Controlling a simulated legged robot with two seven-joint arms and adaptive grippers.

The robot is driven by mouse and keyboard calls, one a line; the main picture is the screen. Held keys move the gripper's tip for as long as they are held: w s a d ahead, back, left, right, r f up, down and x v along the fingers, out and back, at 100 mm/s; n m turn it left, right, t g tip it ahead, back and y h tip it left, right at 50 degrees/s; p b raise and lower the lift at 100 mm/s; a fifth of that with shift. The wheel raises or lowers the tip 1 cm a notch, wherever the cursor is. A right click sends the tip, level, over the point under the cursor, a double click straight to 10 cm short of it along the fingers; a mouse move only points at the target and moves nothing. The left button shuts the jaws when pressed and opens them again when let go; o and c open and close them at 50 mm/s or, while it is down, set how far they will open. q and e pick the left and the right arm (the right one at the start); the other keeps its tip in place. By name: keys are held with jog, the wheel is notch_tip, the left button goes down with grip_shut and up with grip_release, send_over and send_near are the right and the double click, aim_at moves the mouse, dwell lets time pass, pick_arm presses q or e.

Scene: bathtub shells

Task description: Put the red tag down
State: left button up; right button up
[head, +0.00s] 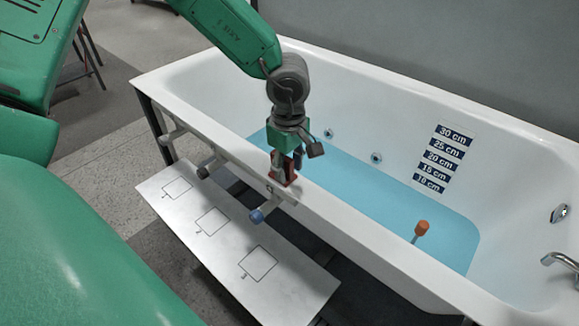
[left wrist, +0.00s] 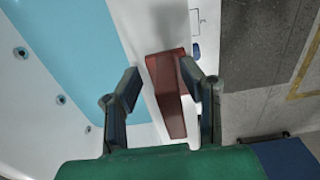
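The red tag (head: 291,177) is at the tub's near rim, below my left gripper (head: 286,165). In the left wrist view the tag (left wrist: 168,98) is a long, flat red piece lying between the two fingers of my left gripper (left wrist: 160,70). The right finger is against or overlapping the tag's edge, and a narrow gap shows on the left finger's side. The fingers are spread around the tag. Whether the tag rests on the rim I cannot tell. My right gripper is not in view.
A white bathtub (head: 390,250) holds blue water (head: 375,200) and an orange-topped object (head: 422,228). Pegs stick out from its near side, one blue-ended (head: 258,215). Below them is a white board (head: 225,255) with three empty outlined squares. A tap (head: 560,260) is at right.

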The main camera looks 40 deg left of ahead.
pick_arm(q)
notch_tip(320, 180, up, 12)
jog(key=p, duration=0.3)
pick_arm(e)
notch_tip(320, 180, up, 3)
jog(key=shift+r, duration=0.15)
pick_arm(q)
jog(key=shift+s, duration=0.1)
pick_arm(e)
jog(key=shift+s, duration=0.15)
